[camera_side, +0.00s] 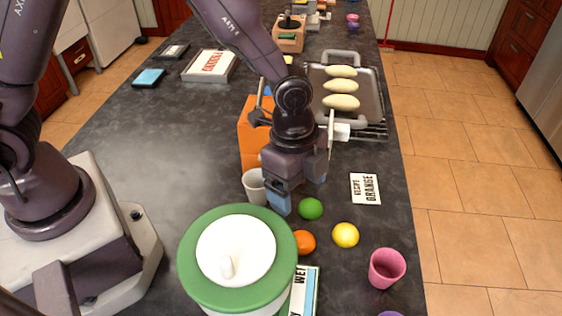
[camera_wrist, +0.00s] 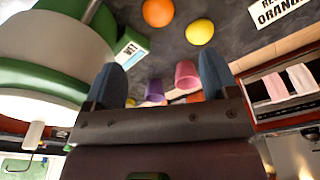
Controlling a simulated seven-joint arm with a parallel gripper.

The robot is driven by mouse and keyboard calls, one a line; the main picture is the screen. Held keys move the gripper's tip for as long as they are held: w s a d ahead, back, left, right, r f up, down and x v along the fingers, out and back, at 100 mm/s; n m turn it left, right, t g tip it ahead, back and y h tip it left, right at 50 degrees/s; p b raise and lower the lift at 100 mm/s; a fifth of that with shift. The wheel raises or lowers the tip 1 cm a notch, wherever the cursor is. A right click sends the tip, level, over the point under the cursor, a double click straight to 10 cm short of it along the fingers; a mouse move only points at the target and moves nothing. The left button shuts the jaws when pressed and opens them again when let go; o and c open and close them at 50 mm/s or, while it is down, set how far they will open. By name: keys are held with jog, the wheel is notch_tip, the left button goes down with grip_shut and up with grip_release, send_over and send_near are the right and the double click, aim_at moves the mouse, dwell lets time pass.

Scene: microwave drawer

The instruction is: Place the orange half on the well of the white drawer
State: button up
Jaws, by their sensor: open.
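The orange piece (camera_side: 304,242) lies on the dark counter beside the green-rimmed pot, which partly covers it in the side view. It shows at the top of the wrist view (camera_wrist: 158,12); I cannot tell whether it is a half. My gripper (camera_side: 297,192) points down over the counter behind the green fruit, a short way from the orange piece. Its two blue fingers stand apart with nothing between them, also in the wrist view (camera_wrist: 160,78). I cannot make out the white drawer or its well; an orange box (camera_side: 251,140) behind my gripper is partly hidden.
A green fruit (camera_side: 310,209) and a yellow fruit (camera_side: 345,235) lie near the orange piece. The large white pot (camera_side: 188,262) stands front left. A pink cup (camera_side: 387,268) is front right, a white cup (camera_side: 254,186) beside my gripper. A metal tray (camera_side: 372,92) holds pale loaves.

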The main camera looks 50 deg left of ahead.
jog(key=s+a+r+n+t, duration=0.1)
jog(key=s+a+r+n, duration=0.3)
jog(key=r, duration=0.3)
jog(key=s+a+r+n+t+y, duration=0.1)
jog(key=s+a+r+n+t, duration=0.1)
jog(key=s+a+r+n, duration=0.2)
jog(key=s+a+r+n+t, duration=0.2)
jog(key=s+a+r+n, duration=0.3)
jog(key=a+r+n, duration=0.2)
notch_tip(320, 180, up, 4)
jog(key=shift+a+r, duration=0.1)
jog(key=shift+a, duration=0.9)
jog(key=shift+o, duration=0.4)
jog(key=shift+s+a+n, duration=0.1)
jog(key=shift+s+n, duration=0.3)
jog(key=shift+s, duration=0.05)
